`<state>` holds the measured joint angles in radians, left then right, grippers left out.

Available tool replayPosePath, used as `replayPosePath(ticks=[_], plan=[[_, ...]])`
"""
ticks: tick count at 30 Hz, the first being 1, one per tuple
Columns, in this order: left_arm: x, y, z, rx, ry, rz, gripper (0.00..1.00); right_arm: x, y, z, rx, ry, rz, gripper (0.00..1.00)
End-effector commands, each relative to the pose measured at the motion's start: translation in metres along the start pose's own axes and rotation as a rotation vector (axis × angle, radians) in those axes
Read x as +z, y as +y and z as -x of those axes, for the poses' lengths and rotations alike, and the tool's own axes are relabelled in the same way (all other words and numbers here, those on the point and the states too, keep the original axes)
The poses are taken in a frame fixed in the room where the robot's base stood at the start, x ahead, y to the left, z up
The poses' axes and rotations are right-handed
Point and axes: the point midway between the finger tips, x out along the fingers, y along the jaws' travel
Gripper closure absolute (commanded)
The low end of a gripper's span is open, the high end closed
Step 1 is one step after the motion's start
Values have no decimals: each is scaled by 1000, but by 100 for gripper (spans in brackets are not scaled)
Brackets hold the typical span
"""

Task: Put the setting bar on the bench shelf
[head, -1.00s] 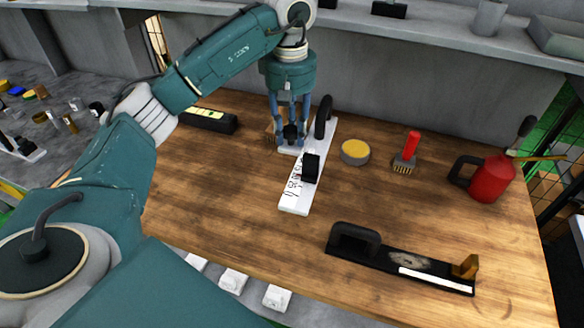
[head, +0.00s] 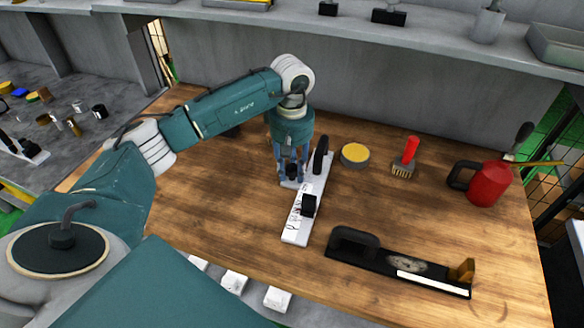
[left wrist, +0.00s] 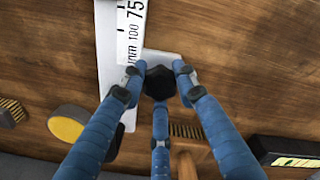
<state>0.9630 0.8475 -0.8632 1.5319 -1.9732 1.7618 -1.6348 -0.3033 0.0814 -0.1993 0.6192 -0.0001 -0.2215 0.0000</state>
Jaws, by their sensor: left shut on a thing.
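The setting bar, which I take to be the long white bar with printed scale marks (head: 294,232), runs lengthwise over the wooden bench, with black fittings on it. Its scale also shows in the left wrist view (left wrist: 110,55). My left gripper (head: 293,172) is at the bar's far part, pointing down. In the left wrist view its fingers (left wrist: 159,82) close round a black knob at the bar's side. I cannot tell whether the bar touches the bench. The grey bench shelf (head: 450,38) runs along the back wall above the bench. My right gripper is not in view.
A yellow-topped tin (head: 355,154), a red-handled brush (head: 405,162) and a red oil can (head: 489,182) stand right of the bar. A black bar with a handle (head: 385,262) lies at front right. Black blocks (head: 389,17) and a grey tray (head: 556,46) occupy the shelf.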

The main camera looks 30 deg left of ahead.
Motion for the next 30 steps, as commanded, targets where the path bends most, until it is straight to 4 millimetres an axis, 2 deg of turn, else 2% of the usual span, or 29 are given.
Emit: replayPosePath(ticks=[4,5,7,19,23,30], plan=[[0,1,0,3,0,0,100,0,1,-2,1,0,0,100],[0,0,-2,0,-1,0,67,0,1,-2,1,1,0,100],[0,0,-1,-1,-1,0,53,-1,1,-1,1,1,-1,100],[0,0,5,1,0,0,52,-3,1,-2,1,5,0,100],[-1,1,25,4,3,1,52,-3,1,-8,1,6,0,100],[0,1,77,5,2,0,52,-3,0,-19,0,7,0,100]])
